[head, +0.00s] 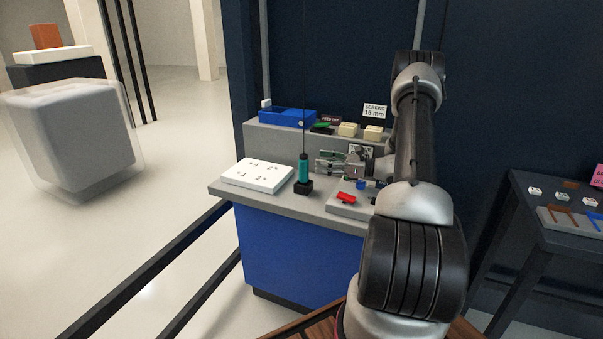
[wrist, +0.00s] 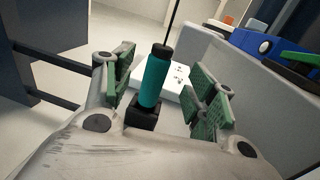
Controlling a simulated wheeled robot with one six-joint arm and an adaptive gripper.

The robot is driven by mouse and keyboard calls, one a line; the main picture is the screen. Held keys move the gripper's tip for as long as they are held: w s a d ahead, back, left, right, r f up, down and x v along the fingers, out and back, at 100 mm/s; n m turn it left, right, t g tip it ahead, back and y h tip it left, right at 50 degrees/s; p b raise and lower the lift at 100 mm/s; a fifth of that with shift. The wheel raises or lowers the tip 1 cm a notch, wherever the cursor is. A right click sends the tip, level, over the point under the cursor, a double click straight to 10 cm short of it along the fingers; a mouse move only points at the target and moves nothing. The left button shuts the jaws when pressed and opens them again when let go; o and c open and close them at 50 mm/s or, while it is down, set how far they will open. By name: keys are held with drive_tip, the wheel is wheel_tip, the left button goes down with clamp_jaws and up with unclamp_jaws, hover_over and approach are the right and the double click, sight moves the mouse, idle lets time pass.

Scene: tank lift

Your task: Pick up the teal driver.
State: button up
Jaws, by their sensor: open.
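The teal driver (head: 303,170) stands upright in a small black holder (head: 303,188) near the front of the grey-topped bench. It has a teal body and a black top. My gripper (head: 328,163) is to the right of the driver, reaching toward it from the right. In the wrist view the driver (wrist: 155,78) appears between the two green-padded fingers (wrist: 165,92), beyond or level with their tips; I cannot tell which. The fingers are wide apart and neither touches the driver. The black holder (wrist: 143,114) shows below it.
A white numbered plate (head: 257,175) lies left of the driver. A red piece (head: 346,198) sits on a grey block at the front right. Behind, a raised ledge holds a blue tray (head: 288,117) and cream blocks (head: 348,129). A thin dark line rises above the driver.

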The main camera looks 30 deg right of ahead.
sight(304, 163)
drive_tip(key=shift+f+x, duration=0.25)
drive_tip(key=shift+x, duration=1)
drive_tip(key=shift+f+x, duration=0.25)
drive_tip(key=shift+x, duration=0.95)
drive_tip(key=shift+f+x, duration=0.25)
drive_tip(key=shift+x, duration=1)
drive_tip(key=c, duration=1.1)
